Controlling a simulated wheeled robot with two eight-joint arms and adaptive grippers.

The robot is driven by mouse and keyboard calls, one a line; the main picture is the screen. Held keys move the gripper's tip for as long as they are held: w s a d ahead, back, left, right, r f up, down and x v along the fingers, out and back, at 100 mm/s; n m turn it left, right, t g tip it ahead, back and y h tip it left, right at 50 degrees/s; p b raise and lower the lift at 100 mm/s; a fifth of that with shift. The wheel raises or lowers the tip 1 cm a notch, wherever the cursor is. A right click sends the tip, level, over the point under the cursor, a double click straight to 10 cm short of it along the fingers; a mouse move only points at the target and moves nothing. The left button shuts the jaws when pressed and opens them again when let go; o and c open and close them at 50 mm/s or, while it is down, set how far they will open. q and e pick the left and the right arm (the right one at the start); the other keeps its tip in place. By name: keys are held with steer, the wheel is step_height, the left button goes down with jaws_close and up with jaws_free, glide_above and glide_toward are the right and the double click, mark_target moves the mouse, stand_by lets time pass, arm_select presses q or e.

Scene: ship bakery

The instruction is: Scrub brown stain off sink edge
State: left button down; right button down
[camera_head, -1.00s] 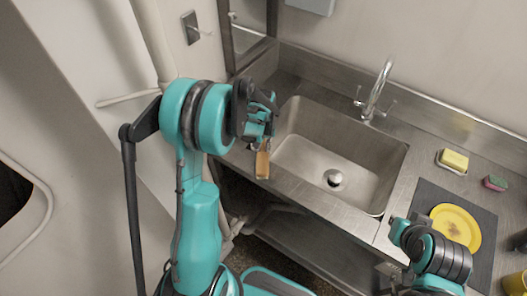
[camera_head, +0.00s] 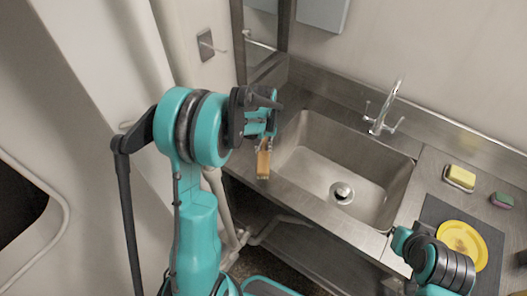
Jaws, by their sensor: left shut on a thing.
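My left gripper (camera_head: 264,139) is shut on a wooden brush (camera_head: 263,162) with a tan handle. The brush points down over the left end of the steel sink's (camera_head: 335,165) front edge (camera_head: 285,190). I cannot tell whether its lower end touches the metal. No brown stain shows clearly on the edge; the brush and gripper may cover it. My right arm shows at the lower right, in front of the counter; its fingers cannot be made out.
A chrome tap (camera_head: 383,112) stands behind the basin. The basin is empty.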

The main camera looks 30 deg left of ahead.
arm_select(q)
steer(key=shift+s+d+r+p, duration=0.1)
steer(key=shift+r+p, duration=0.45)
steer(key=shift+r, duration=0.7)
